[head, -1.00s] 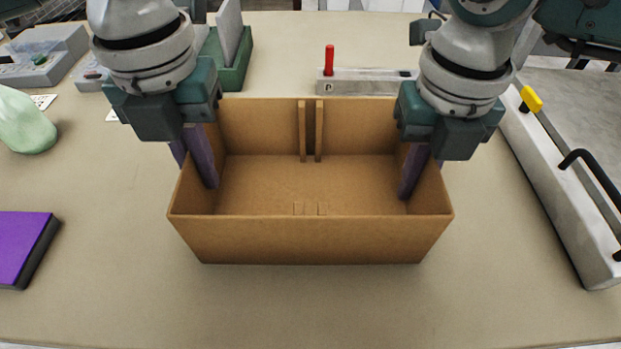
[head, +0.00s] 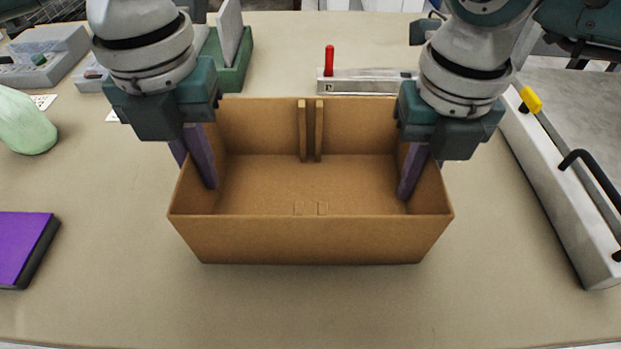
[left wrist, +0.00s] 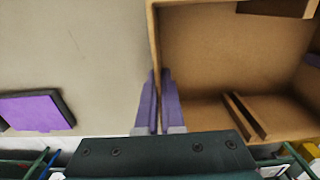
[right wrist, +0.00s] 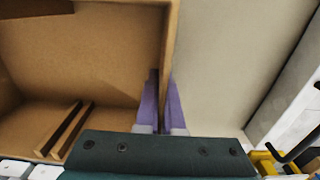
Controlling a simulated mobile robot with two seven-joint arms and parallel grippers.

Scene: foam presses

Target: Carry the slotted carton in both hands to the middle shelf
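The slotted carton (head: 310,240) is an open brown box in the middle of the table, with a pair of upright slot strips on its far inner wall. My left gripper (head: 195,165) is shut on its left side wall, one purple finger inside and one outside. The left wrist view shows these fingers (left wrist: 159,100) pinching the wall. My right gripper (head: 420,170) is shut on the right side wall in the same way, and its fingers (right wrist: 160,100) straddle the wall in the right wrist view. The carton looks level and empty. The middle shelf cannot be made out.
A purple block (head: 22,248) lies at the left, below a pale green rounded object (head: 24,122). A green holder (head: 232,62) and a metal bar with a red handle (head: 365,82) stand behind the carton. A long pale press (head: 560,190) lies at the right. The table front is clear.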

